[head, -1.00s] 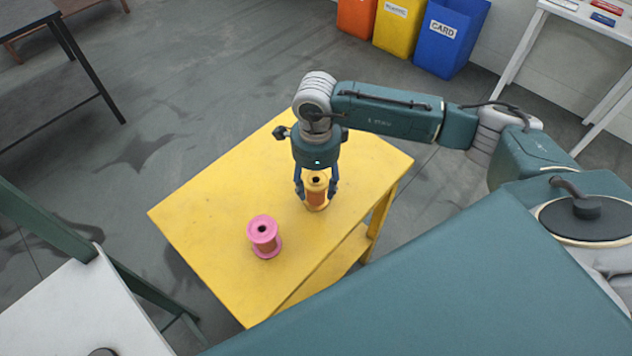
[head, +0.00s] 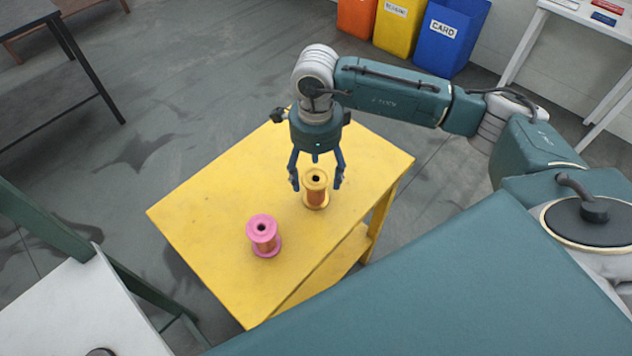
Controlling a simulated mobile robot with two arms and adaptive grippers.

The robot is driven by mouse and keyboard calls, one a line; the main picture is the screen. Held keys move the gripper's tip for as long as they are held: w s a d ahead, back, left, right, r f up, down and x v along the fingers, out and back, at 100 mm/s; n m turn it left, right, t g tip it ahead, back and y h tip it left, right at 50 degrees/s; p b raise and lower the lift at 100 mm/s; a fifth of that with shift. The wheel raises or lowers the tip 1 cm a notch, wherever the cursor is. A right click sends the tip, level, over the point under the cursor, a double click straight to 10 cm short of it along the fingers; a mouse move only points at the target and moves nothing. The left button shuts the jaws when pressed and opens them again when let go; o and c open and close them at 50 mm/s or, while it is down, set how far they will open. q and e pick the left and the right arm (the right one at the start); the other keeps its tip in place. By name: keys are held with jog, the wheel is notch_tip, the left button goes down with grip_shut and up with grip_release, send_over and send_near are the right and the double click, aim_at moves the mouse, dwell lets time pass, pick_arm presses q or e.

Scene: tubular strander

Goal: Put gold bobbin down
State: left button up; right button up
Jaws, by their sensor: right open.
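The gold bobbin (head: 316,192) stands upright on the yellow table (head: 215,225), with copper-coloured winding between its gold flanges. My right gripper (head: 316,183) is open above and around it, one finger on each side, with a visible gap to the bobbin. A pink bobbin (head: 264,236) with similar winding stands upright on the same table, to the left and nearer the camera. My left gripper does not show.
A pale table (head: 75,310) is at the lower left and a dark table (head: 45,90) at the upper left. Orange, yellow and blue bins (head: 447,38) stand at the back. The table's left part is clear.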

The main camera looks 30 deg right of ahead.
notch_tip(320, 180, up, 8)
jog(key=b, duration=0.1)
jog(key=shift+f, duration=0.15)
dwell(0.5)
